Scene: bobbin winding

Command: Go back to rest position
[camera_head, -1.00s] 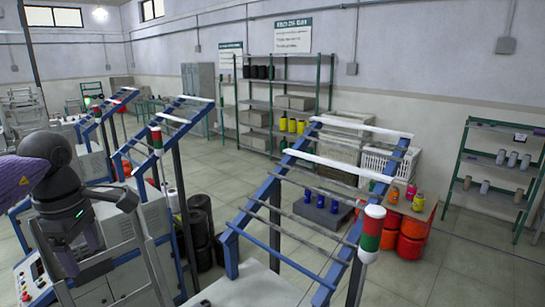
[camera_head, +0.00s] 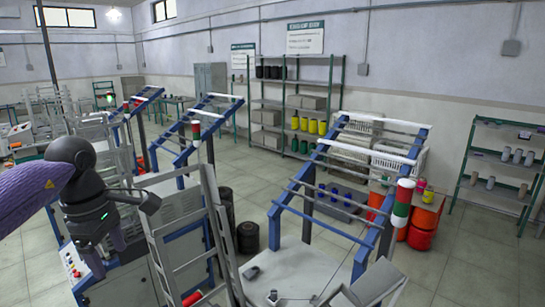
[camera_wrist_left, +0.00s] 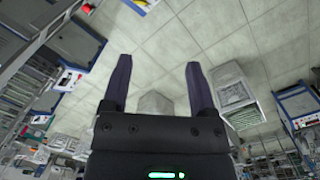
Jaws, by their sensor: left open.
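My left gripper (camera_head: 106,252) hangs at the left of the head view, at the end of a purple arm, with its fingers pointing down. It shows in front of a winding machine's control panel (camera_head: 74,266). In the left wrist view the two dark fingers of the gripper (camera_wrist_left: 160,85) stand wide apart with nothing between them. Past them is the pale tiled floor (camera_wrist_left: 170,45). My right gripper is not in view.
Blue-framed winding machines (camera_head: 350,220) stand in a row, the nearest with a red-green lamp (camera_head: 402,202). A grey ladder-like frame (camera_head: 180,240) rises beside my gripper. Shelves (camera_head: 285,85) line the wall. Orange bins (camera_head: 424,225) stand right. Open floor (camera_head: 450,260) lies right.

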